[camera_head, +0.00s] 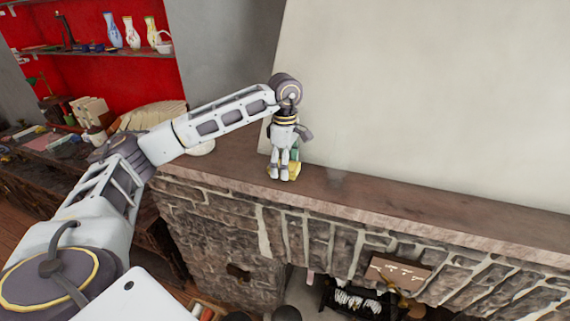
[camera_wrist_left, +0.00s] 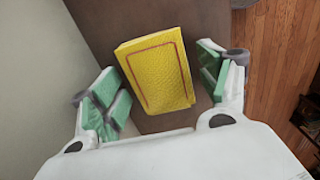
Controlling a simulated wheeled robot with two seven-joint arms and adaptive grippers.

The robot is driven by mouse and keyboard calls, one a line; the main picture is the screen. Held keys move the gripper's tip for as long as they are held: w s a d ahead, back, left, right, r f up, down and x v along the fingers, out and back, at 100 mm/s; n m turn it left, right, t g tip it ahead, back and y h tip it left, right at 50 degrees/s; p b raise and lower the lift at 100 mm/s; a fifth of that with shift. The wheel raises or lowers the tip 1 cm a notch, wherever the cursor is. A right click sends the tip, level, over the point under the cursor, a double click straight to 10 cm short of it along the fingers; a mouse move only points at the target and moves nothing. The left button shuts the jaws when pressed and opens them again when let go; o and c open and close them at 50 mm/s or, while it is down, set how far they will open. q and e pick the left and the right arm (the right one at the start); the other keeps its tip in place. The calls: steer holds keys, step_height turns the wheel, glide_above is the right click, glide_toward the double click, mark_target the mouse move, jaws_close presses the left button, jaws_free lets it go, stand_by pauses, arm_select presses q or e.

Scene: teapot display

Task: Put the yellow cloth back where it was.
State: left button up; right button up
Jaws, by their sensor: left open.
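The yellow cloth (camera_wrist_left: 157,74) lies on the brown mantel shelf (camera_wrist_left: 106,24) in the left wrist view. It looks like a flat folded block with a thin red border line. In the head view a small part of the cloth (camera_head: 294,170) shows beside my left gripper (camera_head: 281,174). My left gripper (camera_wrist_left: 160,90) is open, with its green-padded fingers on either side of the cloth. Gaps show between the fingers and the cloth. My right gripper is in neither view.
The stone fireplace (camera_head: 220,225) stands below the shelf, and a pale wall (camera_head: 420,90) rises behind it. The shelf right of the gripper (camera_head: 420,203) is clear. Vases (camera_head: 132,33) stand on a red-backed shelf at far left.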

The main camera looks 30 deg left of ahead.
arm_select(q)
steer(key=shift+r, duration=0.1)
steer(key=shift+r, duration=0.2)
step_height(320, 180, up, 7)
steer(key=shift+r+b, duration=0.15)
steer(key=shift+b, duration=0.55)
steer(key=shift+r+p, duration=0.55)
steer(key=shift+r, duration=1.65)
